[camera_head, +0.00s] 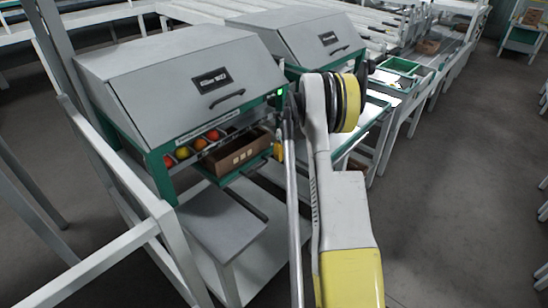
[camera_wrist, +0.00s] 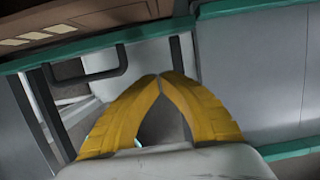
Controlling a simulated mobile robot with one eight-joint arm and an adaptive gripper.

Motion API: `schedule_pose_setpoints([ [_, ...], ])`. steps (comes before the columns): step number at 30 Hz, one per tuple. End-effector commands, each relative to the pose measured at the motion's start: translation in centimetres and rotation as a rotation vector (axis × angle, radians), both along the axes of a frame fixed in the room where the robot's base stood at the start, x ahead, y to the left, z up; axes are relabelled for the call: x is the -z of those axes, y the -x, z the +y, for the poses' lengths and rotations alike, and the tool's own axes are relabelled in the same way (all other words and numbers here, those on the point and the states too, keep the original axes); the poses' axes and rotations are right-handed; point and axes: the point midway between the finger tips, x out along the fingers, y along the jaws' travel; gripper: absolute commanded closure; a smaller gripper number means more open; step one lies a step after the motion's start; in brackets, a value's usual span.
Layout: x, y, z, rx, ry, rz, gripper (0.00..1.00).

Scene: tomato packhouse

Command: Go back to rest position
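My gripper shows in the wrist view (camera_wrist: 160,78) with its two yellow fingers bent inward and their tips touching. Nothing shows between the fingertips, and a gap is visible lower down between the fingers. In the head view only a small yellow part of my gripper (camera_head: 277,151) shows beside the front of the grey and green sorting machine (camera_head: 180,75). My arm hides most of the rest. In the wrist view, a dark handle (camera_wrist: 95,75) on a green-edged part lies beyond the fingers to the left.
A brown cardboard box (camera_head: 238,153) sits in the machine's front opening, close to my gripper. Several red and yellow tomatoes (camera_head: 199,143) lie left of it. A grey shelf (camera_head: 215,222) and white frame rails (camera_head: 95,262) stand at lower left. Open floor (camera_head: 450,190) lies to the right.

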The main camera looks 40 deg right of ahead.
Motion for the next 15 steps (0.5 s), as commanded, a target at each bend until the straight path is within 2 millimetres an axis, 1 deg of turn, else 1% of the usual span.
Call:
schedule_pose_setpoints([
  [1, -2.3, 0.2, 0.1, -0.002, -0.001, -0.001, 1.0],
  [6, -6.0, 1.1, 0.1, -0.002, -0.001, -0.001, 1.0],
  [10, -7.9, 1.6, 0.0, -0.002, -0.001, -0.001, 1.0],
  [15, -8.9, 1.9, 0.0, -0.002, 0.0, 0.0, 1.0],
])
